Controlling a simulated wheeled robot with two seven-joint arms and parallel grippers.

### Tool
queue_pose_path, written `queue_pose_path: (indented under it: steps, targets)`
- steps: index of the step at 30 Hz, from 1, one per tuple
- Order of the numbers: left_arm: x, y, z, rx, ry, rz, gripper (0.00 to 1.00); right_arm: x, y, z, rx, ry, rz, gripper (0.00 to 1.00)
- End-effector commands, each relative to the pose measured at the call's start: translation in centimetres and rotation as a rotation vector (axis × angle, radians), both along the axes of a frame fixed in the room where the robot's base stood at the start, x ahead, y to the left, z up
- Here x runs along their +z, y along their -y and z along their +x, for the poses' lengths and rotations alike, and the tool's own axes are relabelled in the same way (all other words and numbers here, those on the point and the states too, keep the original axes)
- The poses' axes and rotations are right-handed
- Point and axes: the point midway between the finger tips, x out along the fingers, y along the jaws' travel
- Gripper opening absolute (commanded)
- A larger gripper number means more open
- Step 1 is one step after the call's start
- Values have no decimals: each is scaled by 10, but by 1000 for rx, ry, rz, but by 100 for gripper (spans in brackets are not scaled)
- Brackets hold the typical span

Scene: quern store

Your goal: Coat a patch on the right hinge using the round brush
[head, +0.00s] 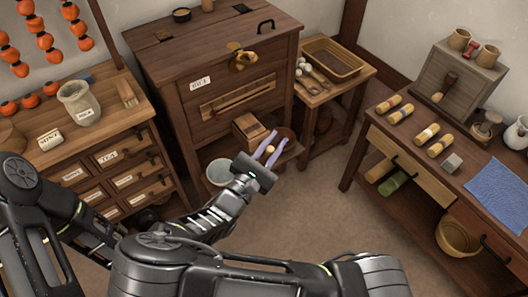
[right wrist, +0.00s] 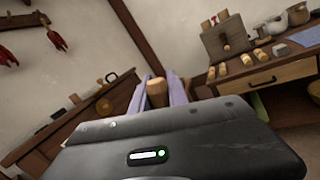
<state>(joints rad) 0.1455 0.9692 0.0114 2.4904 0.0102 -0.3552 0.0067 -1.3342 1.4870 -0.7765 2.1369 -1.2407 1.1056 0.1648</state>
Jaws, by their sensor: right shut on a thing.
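My right gripper (head: 268,148) has pale purple fingers and is in front of the lower part of the big wooden chest (head: 172,82). It is shut on a tan, rounded wooden piece (right wrist: 157,92), seen end-on between the fingers in the right wrist view. This looks like the handle of the round brush; no bristles show. On the chest's sloping top, a small dark plate (head: 242,8) near the back right looks like the right hinge. Another dark plate (head: 163,35) is at the left. The gripper is well below and apart from both. My left gripper is not in view.
A pale bowl (head: 220,172) and a wooden box (head: 248,128) are low in front of the chest. A drawer cabinet (head: 112,138) is left, a side table (head: 352,72) and workbench (head: 378,132) right. Floor between is clear.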

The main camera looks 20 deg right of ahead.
Motion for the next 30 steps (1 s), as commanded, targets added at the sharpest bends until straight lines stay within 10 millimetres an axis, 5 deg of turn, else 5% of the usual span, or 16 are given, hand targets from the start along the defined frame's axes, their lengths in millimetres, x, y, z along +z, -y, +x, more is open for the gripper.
queue_pose_path:
  steps: [16, 30]
  targets:
    - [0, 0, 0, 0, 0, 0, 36, 1, 1, 0, 384, -4, -5, 0]
    - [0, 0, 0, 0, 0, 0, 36, 0, 0, 0, 400, 0, 1, 0]
